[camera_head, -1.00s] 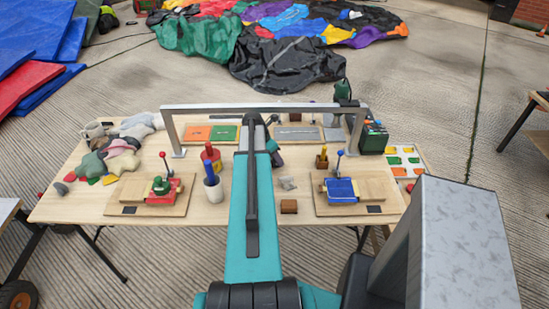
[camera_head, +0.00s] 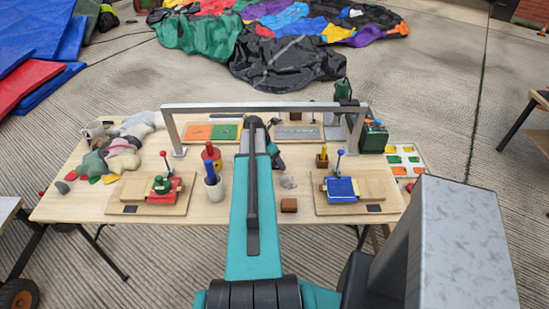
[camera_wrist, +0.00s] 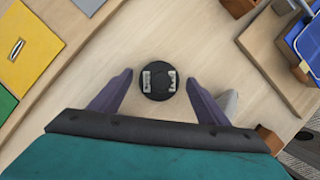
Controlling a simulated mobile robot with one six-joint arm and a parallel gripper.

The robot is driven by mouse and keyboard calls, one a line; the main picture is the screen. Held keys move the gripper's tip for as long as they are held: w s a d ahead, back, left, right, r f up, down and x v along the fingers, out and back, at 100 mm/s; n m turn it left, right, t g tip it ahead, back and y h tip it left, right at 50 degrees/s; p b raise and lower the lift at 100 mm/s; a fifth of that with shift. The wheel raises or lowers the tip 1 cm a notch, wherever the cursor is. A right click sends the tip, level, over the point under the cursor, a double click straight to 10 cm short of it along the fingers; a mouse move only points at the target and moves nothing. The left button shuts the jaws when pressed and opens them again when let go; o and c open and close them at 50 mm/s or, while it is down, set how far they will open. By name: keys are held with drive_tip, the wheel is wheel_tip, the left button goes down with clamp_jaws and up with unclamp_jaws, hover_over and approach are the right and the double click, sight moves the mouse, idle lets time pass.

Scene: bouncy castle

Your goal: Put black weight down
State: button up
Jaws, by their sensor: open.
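The black weight (camera_wrist: 158,92) is a round black disc with two pale patches on top, seen in the wrist view. It appears to stand on the pale wooden table, between the two fingers of my gripper (camera_wrist: 159,80). The fingers are spread, with a gap on each side of the weight, and do not touch it. In the head view my own arm hides the weight and most of the gripper.
The wooden table (camera_head: 110,206) carries a metal arch (camera_head: 265,106) across its middle. A red-and-green clamp board (camera_head: 125,195) is left, a blue one (camera_head: 378,188) right. A grey cup (camera_head: 214,188) stands left of my arm. A small brown block (camera_head: 289,205) lies right.

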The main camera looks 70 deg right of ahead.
drive_tip(key=shift+r, duration=0.2)
drive_tip(key=b+v, duration=0.2)
drive_tip(key=v, duration=0.9)
drive_tip(key=shift+a+r+b, duration=0.2)
drive_tip(key=shift+r+b, duration=0.15)
drive_tip(key=shift+b, duration=0.05)
drive_tip(key=shift+w, duration=0.15)
idle(0.5)
